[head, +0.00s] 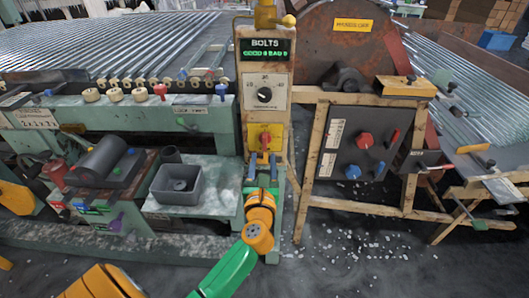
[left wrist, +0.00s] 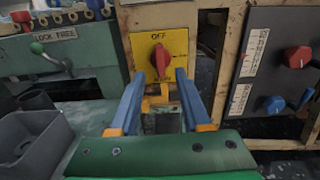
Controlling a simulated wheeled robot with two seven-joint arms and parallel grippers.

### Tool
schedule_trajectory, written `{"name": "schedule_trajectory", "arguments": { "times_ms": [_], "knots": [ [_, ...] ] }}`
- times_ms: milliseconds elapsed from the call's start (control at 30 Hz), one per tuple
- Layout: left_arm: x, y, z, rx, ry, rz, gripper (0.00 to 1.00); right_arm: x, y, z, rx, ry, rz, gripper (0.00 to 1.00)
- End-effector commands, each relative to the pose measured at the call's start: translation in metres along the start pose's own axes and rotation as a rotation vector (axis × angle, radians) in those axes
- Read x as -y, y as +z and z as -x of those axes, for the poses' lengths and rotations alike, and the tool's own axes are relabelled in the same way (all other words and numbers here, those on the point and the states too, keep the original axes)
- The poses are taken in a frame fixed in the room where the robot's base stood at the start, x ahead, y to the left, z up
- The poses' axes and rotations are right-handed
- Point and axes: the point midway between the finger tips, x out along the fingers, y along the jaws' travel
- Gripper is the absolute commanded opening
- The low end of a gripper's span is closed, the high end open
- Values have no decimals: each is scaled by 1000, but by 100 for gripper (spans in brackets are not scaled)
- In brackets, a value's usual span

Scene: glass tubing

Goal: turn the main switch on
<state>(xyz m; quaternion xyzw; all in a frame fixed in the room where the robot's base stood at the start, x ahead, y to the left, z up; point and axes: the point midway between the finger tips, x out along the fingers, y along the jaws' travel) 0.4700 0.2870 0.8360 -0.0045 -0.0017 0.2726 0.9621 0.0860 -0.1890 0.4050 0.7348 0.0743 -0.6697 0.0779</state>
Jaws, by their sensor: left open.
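The main switch is a red rotary knob on a yellow plate (head: 257,139) low on the wooden post; its handle stands roughly upright. In the left wrist view the red knob (left wrist: 160,59) sits ahead of my fingertips, with the word OFF on the plate above it. My left gripper (head: 262,165) is just below the knob in the head view. In the left wrist view its two blue fingers (left wrist: 155,78) are apart, one to each side below the knob, with nothing between them. I cannot tell whether a finger touches the knob. My right gripper is not in view.
Above the switch are a dial plate (head: 264,94) and a BOLTS display (head: 265,48). A dark panel (head: 355,155) with red and blue knobs stands to the right. A grey bin (head: 178,184) sits to the left. White bits litter the floor.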

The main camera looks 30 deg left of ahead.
Motion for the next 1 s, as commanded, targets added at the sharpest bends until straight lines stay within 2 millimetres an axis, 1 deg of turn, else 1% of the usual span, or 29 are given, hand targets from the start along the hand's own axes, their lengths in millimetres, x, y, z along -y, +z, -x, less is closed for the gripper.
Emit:
{"name": "schedule_trajectory", "arguments": {
  "times_ms": [67, 200, 300, 400, 600, 667, 700, 767, 800, 1000],
  "knots": [
    [0, 3, -15, 3, 1, -2, 48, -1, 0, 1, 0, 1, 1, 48],
    [0, 1, -44, 2, 1, -6, 48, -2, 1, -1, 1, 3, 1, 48],
    [0, 1, -57, 2, -2, -7, 48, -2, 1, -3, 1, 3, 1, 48],
    [0, 1, -63, 1, -1, -7, 48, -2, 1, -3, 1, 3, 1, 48],
    [0, 1, -63, 0, -2, -8, 48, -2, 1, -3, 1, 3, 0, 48],
    [0, 1, -63, 0, -2, -9, 31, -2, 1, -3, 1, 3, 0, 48],
    [0, 1, -63, 0, -2, -9, 20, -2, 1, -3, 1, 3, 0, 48],
    [0, 1, -63, 0, -2, -9, 4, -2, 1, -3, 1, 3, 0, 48],
    [0, 1, -63, 0, -2, -9, 0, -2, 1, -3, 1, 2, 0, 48],
    [0, 1, -63, 0, -2, -11, 0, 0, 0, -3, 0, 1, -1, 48]
  ]
}}
